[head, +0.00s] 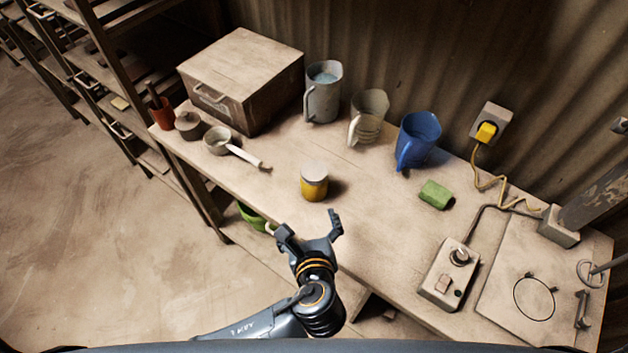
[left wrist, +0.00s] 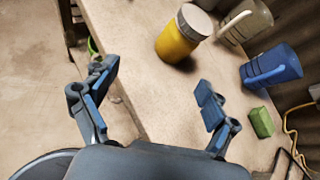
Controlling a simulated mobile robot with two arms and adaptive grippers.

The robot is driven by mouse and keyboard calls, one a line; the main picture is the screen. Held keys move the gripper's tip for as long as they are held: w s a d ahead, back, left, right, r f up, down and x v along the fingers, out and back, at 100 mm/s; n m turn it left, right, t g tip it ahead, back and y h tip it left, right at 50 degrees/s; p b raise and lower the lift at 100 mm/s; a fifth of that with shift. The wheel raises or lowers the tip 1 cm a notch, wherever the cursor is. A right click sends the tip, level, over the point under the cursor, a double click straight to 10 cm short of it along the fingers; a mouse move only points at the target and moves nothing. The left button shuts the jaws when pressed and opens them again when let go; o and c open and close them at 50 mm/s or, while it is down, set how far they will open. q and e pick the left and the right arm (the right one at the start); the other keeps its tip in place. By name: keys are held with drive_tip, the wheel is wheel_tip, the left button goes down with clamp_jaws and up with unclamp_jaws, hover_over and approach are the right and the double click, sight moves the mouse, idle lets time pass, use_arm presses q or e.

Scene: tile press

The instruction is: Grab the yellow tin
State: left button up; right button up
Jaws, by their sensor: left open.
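The yellow tin (head: 314,187) with a pale lid stands upright on the workbench (head: 375,225), near its front edge. It also shows in the left wrist view (left wrist: 180,40), beyond the fingertips. My left gripper (head: 309,222) is open and empty at the bench's front edge, just nearer to me than the tin and apart from it. In the left wrist view its two fingers (left wrist: 158,88) are spread wide with nothing between them. My right gripper is in neither view.
Behind the tin stand a grey mug (head: 323,95), a beige jug (head: 368,118) and a blue jug (head: 418,140). A green block (head: 436,195) lies to the right. A ladle (head: 218,141) and a large box (head: 245,80) are to the left. A switch box (head: 448,272) sits front right.

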sight(314, 191)
use_arm(q)
drive_tip(key=shift+w+d+r+m+t, duration=0.2)
drive_tip(key=shift+d+r+m+t, duration=0.3)
drive_tip(key=shift+m, duration=0.5)
drive_tip(key=shift+w+d+m, duration=0.1)
drive_tip(key=shift+d+m, duration=0.2)
drive_tip(key=shift+m, duration=0.2)
drive_tip(key=x, duration=0.8)
drive_tip(key=shift+d+r+p, duration=0.15)
drive_tip(key=shift+d+p, duration=0.05)
drive_tip(key=shift+p, duration=0.15)
drive_tip(key=x, duration=0.2)
drive_tip(key=p+x, duration=0.1)
drive_tip(key=x, duration=0.2)
drive_tip(key=shift+w+d, duration=0.1)
drive_tip(key=shift+d, duration=0.05)
drive_tip(key=shift+w, duration=0.2)
drive_tip(key=c, duration=1.4)
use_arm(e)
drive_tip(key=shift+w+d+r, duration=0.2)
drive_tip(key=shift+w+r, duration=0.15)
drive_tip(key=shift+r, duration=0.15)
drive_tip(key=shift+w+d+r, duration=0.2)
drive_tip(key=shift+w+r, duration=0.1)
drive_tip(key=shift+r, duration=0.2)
